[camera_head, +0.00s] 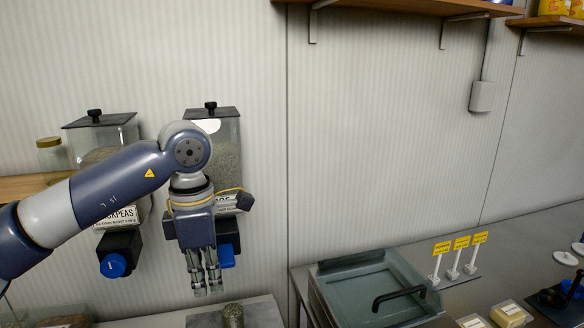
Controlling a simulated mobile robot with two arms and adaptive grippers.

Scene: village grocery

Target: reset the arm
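My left arm (110,185) comes in from the left and bends down at a round joint. My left gripper (207,286) hangs with its fingers pointing down, in front of the right-hand dispenser (228,160) on the wall. The fingers look close together and I see nothing held, but the angle does not show whether they are open or shut. A metal cylinder (233,315) stands below the fingers, apart from them. My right gripper is not in view.
A chickpeas dispenser (118,215) with a blue knob (113,265) hangs partly behind my arm. A wooden shelf (25,186) is at the left. A glass-topped case (365,288) with a black handle stands at the lower right. The wall area right of my gripper is clear.

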